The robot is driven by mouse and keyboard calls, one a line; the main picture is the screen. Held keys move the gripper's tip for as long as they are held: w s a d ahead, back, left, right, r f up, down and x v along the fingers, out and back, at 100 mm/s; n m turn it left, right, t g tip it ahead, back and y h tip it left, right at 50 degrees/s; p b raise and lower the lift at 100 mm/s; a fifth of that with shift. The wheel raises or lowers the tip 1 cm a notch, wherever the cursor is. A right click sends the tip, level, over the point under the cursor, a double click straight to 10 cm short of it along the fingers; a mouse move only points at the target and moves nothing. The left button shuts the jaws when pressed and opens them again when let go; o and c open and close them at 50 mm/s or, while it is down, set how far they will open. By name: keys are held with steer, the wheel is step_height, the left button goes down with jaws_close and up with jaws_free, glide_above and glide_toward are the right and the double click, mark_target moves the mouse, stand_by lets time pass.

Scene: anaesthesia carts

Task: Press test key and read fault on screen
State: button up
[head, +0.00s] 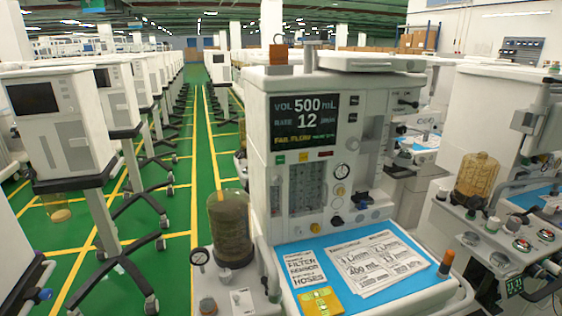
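The anaesthesia cart in the middle has a dark screen (304,121) high on its front. The screen reads "VOL 500 mL" and "RATE 12" in white, with a yellow line that looks like "FAIL FLOW" and small green text I cannot read. Small dark keys (354,101) sit on the panel right of the screen; their labels are too small to read, so I cannot tell which is the test key. Small green, yellow and red labels (303,156) lie below the screen. My gripper is not in view.
A blue work surface (283,253) with printed sheets (372,262) and a yellow item (321,301) juts out below the panel. A dark canister (230,228) stands at its left. Another cart (490,130) is close on the right. A green aisle (207,165) runs between cart rows at left.

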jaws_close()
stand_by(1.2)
